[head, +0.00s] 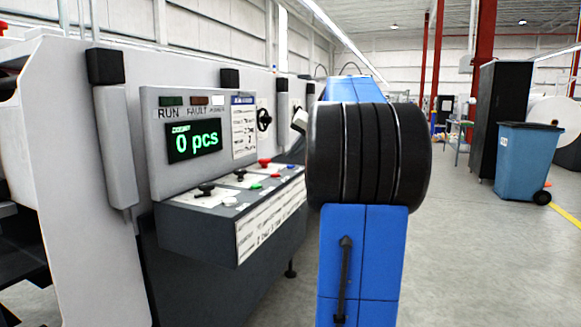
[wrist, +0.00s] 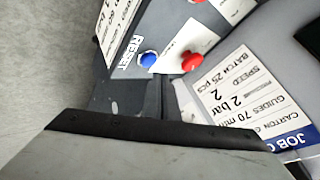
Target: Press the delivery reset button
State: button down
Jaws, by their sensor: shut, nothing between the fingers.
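The blue reset button (wrist: 148,59) shows in the wrist view beside the white word RESET on the dark console, upside down. A red button (wrist: 192,62) stands next to it on a white label plate. My gripper (wrist: 158,128) fills the bottom of the wrist view as a grey body with a black edge. It is shut and empty, and appears apart from the blue button. In the head view the control console (head: 210,226) stands left of my blue and black arm, which hides its far end. My gripper is not clear there.
The counter display (head: 193,141) reads 0 pcs. The console also carries black knobs, a red mushroom button (head: 264,162) and green buttons. A white job card (wrist: 248,100) shows close by in the wrist view. A blue bin (head: 524,160) stands far right on open floor.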

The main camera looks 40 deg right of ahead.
aim_at(293, 169)
jog(key=shift+r, duration=2.25)
jog(key=shift+s, duration=0.15)
